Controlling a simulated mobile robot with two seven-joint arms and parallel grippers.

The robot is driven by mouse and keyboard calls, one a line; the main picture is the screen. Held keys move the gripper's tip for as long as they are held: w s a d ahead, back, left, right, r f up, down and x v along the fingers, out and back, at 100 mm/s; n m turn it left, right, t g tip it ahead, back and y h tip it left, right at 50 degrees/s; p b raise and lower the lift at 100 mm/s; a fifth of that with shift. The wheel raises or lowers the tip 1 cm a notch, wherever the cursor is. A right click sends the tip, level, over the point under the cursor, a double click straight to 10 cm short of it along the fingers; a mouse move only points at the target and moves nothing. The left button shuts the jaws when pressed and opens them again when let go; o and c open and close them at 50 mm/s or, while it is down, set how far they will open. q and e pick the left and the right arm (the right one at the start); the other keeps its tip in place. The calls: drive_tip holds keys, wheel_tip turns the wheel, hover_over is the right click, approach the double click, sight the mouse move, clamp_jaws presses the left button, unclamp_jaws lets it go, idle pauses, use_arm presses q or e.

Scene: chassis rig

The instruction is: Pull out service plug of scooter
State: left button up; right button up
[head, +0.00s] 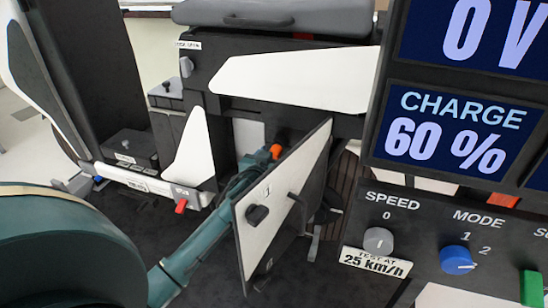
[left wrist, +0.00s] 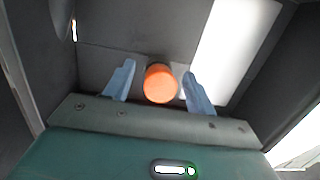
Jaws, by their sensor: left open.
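The service plug (left wrist: 161,84) is a round orange cap, seen end-on in the left wrist view inside a dark recess. In the head view the orange plug (head: 276,151) shows just past the edge of an open hatch panel (head: 262,215). My left gripper (left wrist: 159,70) is open, with one blue finger on each side of the plug. Small gaps show between the fingers and the plug; how deep it sits between them I cannot tell. In the head view my left gripper (head: 262,160) is partly hidden behind the panel. My right gripper is not in view.
The scooter body has white side panels (head: 300,78) and a grey seat (head: 275,14). The open panel, with a black knob (head: 257,215), stands close beside my left forearm. A console with a 60 % charge screen (head: 455,135) and a blue mode knob (head: 457,260) fills the right.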

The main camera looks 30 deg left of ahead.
use_arm(q)
drive_tip(key=shift+c, duration=0.3)
drive_tip(key=c, duration=1)
drive_tip(key=shift+s+d+f+p, duration=0.1)
drive_tip(key=shift+s+d+p, duration=0.15)
drive_tip(key=shift+s, duration=0.55)
drive_tip(key=shift+s+d+f+p, duration=0.1)
drive_tip(key=shift+s+d+p, duration=0.1)
drive_tip(key=shift+s, duration=0.6)
drive_tip(key=shift+s+d+f+p, duration=0.15)
drive_tip(key=shift+s+p, duration=0.1)
drive_tip(key=shift+s, duration=0.55)
drive_tip(key=shift+r, duration=0.1)
drive_tip(key=shift+s+d+f+p, duration=0.1)
drive_tip(key=shift+s+d+p, duration=0.1)
drive_tip(key=shift+s, duration=0.6)
drive_tip(key=shift+s+d+f+p, duration=0.1)
drive_tip(key=shift+s+d, duration=0.1)
drive_tip(key=shift+s, duration=0.65)
drive_tip(key=shift+s+d+f+p, duration=0.1)
drive_tip(key=shift+s+d+p, duration=0.1)
drive_tip(key=shift+s, duration=0.6)
